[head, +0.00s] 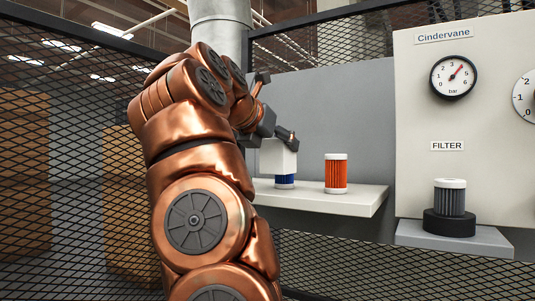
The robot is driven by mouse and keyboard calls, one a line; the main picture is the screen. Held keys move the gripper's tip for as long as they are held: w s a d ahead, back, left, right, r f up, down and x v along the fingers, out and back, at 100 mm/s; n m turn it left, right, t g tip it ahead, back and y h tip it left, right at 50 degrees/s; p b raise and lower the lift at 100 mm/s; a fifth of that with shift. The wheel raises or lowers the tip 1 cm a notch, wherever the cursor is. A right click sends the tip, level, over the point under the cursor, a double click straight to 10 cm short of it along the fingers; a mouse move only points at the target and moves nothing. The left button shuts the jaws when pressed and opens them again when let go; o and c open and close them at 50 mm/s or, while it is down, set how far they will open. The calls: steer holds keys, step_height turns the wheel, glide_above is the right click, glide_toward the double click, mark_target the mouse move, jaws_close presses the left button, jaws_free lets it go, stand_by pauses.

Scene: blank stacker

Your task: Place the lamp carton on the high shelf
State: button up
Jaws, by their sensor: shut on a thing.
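My gripper (288,138) is at the far end of my copper arm, in the middle of the head view, over the left part of a pale shelf. It is shut on a plain white box (278,158), at the box's upper part. No label shows on the box, so I cannot tell whether it is the lamp carton. A blue cylinder (285,182) stands on the shelf (350,203), its upper part hidden by the box. I cannot tell whether the box touches it. No separate high shelf is clear in this view.
An orange filter with white caps (336,174) stands to the right on the shelf. Further right, a dark filter (450,199) sits in a black holder below a FILTER label on a gauge panel (420,130). Mesh fencing (70,150) is at left.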

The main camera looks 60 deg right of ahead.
mark_target(268, 161)
steer(key=shift+w+d+f+p, duration=0.1)
steer(key=shift+w+d+p, duration=0.15)
steer(key=shift+w, duration=0.5)
steer(key=shift+w+d+p, duration=0.1)
steer(key=shift+w+p, duration=0.15)
steer(key=shift+w, duration=0.5)
steer(key=shift+w+f, duration=0.1)
steer(key=shift+f, duration=0.15)
steer(key=shift+s+f, duration=0.2)
steer(key=shift+f, duration=0.5)
steer(key=shift+w+f, duration=0.1)
steer(key=shift+f, duration=0.7)
steer(key=shift+f+b, duration=0.25)
steer(key=shift+b, duration=0.05)
steer(key=o, duration=1.3)
steer(key=shift+c, duration=0.2)
steer(key=shift+r, duration=0.1)
